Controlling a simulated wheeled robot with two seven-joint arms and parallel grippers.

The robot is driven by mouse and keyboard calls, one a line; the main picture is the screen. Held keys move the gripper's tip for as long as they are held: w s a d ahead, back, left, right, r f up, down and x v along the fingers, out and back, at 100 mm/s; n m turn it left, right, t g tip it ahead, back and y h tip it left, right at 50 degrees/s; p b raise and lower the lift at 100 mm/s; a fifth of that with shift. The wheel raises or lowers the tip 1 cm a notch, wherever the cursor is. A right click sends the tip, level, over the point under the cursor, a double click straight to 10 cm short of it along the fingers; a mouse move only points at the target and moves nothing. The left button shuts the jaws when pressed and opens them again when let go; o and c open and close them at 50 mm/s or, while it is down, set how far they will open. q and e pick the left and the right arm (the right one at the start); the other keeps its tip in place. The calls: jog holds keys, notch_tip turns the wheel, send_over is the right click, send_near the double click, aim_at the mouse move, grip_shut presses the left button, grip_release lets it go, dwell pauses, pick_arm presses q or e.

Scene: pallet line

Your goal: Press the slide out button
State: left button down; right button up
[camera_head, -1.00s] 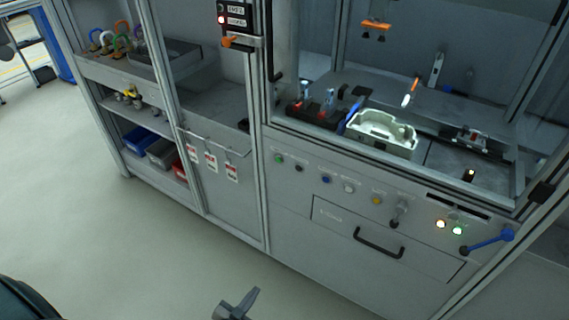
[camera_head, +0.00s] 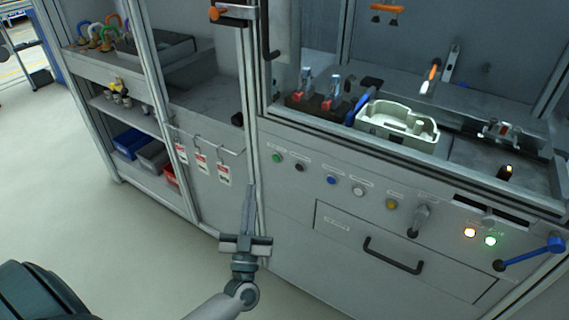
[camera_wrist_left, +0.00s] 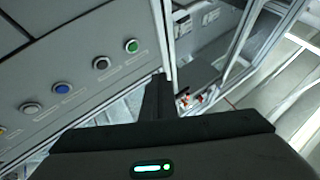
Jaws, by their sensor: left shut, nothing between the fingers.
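A row of buttons runs along the grey front panel (camera_head: 290,205): green (camera_head: 277,158), black (camera_head: 300,167), blue (camera_head: 331,180), white (camera_head: 358,191) and yellow (camera_head: 391,204). Their labels are too small to read, so I cannot tell which is the slide out button. My left gripper (camera_head: 250,190) is shut and empty, pointing up, below and left of the green button in the head view. In the left wrist view its fingers (camera_wrist_left: 158,85) are together, with the green button (camera_wrist_left: 131,46) left of the tips. It appears apart from the panel. My right gripper is not in view.
A drawer with a black handle (camera_head: 393,255) is below the buttons. A blue lever (camera_head: 530,254) and lit lamps (camera_head: 490,241) are at the right. Red-white tags (camera_head: 202,164) hang on a rail at the left. A pale tray (camera_head: 398,128) sits inside the cabinet.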

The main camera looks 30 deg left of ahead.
aim_at(276, 158)
pick_arm(q)
jog(key=shift+a+r+n+y, duration=0.2)
jog(key=shift+r+n+y, duration=0.15)
jog(key=shift+r+y, duration=0.1)
jog(key=shift+a+r+n+y, duration=0.15)
jog(key=shift+r+n+y, duration=0.2)
jog(key=shift+r+y, duration=0.1)
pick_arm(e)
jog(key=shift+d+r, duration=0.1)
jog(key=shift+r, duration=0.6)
